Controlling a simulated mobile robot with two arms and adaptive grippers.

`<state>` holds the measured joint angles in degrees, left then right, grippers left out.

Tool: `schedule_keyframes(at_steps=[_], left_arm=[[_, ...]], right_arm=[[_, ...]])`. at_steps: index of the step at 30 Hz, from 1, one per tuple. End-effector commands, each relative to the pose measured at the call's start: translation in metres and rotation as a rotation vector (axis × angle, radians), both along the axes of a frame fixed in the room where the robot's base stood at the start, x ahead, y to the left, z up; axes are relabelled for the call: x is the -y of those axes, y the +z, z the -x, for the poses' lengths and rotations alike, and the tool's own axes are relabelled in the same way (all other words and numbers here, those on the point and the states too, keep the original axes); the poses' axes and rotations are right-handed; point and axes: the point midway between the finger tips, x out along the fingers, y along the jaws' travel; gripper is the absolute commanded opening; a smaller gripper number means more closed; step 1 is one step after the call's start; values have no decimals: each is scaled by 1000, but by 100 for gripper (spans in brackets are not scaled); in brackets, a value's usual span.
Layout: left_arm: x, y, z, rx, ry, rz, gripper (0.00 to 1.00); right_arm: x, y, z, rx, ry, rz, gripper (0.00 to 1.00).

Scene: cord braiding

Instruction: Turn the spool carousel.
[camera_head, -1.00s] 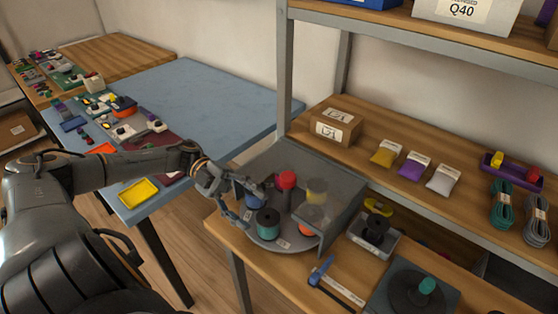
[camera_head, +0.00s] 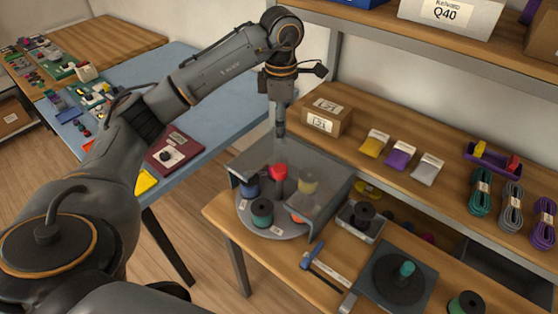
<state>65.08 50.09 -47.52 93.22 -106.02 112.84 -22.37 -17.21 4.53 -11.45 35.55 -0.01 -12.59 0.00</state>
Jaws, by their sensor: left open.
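The spool carousel (camera_head: 243,211) is a round grey turntable on the wooden bench, partly under a grey see-through cover (camera_head: 325,172). A teal spool (camera_head: 262,213) stands at its open front, with a blue spool (camera_head: 250,188) behind it to the left. A red piece (camera_head: 278,171) stands up near the middle. My left gripper (camera_head: 280,130) points down at the cover's back edge, apart from the spools, and holds nothing I can see. My right gripper is out of view.
A black spool in a grey tray (camera_head: 360,220), a blue-handled tool (camera_head: 313,253) and a dark round stand (camera_head: 398,277) lie right of the carousel. A cardboard box (camera_head: 327,117) and coloured packets sit on the shelf behind. A shelf post rises beside my gripper.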

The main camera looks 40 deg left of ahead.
Motion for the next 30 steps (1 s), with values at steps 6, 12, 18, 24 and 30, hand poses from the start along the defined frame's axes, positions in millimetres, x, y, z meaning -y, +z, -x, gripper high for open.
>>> schedule_keyframes(at_steps=[6,12,18,24,30], left_arm=[[0,-38,2,-11,3,2,61],[0,-81,3,-9,4,4,61],[0,-115,2,-7,4,4,61],[0,-131,1,-4,4,4,61],[0,-133,1,-3,4,4,61]], right_arm=[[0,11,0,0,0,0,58],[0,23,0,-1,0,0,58],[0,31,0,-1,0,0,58],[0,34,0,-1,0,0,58],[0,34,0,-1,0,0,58]])
